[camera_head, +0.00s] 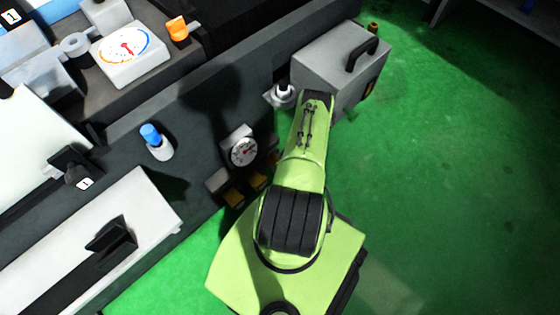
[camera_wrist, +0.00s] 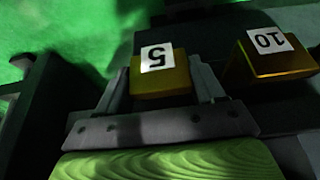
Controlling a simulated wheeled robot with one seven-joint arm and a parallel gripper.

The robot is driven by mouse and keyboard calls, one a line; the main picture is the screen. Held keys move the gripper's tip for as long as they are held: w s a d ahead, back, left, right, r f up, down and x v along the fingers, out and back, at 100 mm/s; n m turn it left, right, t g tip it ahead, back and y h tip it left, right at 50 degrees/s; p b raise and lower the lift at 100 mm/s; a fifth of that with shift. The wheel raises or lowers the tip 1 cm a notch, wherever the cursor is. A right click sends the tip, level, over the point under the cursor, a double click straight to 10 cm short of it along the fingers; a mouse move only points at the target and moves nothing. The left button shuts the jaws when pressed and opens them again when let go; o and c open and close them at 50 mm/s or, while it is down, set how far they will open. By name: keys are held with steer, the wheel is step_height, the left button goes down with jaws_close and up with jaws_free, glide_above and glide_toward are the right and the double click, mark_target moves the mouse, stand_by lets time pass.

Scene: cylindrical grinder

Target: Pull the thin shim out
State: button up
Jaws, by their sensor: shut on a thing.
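In the wrist view, a yellow block with a white label reading 5 (camera_wrist: 160,83), upside down, sits between the two grey fingers of my gripper (camera_wrist: 164,74). The fingers are shut on its two sides. A second yellow block, labelled 10 (camera_wrist: 272,62), stands to its right, apart from the fingers. In the head view, yellow blocks (camera_head: 233,197) show low on the machine's front, left of my arm. My gripper is hidden behind my arm there, and I cannot tell which of these blocks is the 5.
A round dial gauge (camera_head: 243,151) stands just above the yellow blocks. A grey box with a black handle (camera_head: 340,58) is at the upper right of the machine (camera_head: 215,95). In the wrist view, a dark upright part (camera_wrist: 40,110) stands at left. Green floor at right is clear.

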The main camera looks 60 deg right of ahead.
steer(key=o, duration=1.4)
steer(key=shift+s, duration=0.25)
steer(key=shift+o, duration=0.2)
steer(key=p+v, duration=0.6)
steer(key=v, duration=0.9)
steer(key=shift+r+p, duration=0.3)
steer(key=shift+s, duration=0.15)
